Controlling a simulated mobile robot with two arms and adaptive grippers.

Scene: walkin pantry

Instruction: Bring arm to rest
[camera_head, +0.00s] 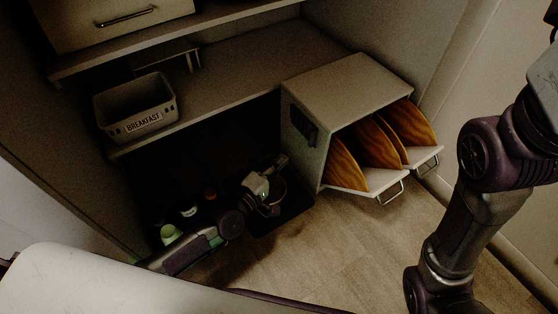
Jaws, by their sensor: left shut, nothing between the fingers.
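My left arm comes in from the lower left. Its gripper (270,205) is low in the dark space under the shelf, left of the cabinet. It looks shut and holds nothing that I can see. The dim light makes its fingertips hard to make out against a dark flat surface beneath it. My right arm (470,210) hangs at the right side of the picture. Its gripper is out of view below the bottom edge.
A grey cabinet (345,85) with wooden dividers in its open front (345,162) stands right of the left gripper. A bin labelled BREAKFAST (137,105) sits on the shelf (235,85) above. Small jars (189,211) stand near my left forearm. Wooden floor (350,245) is clear in front.

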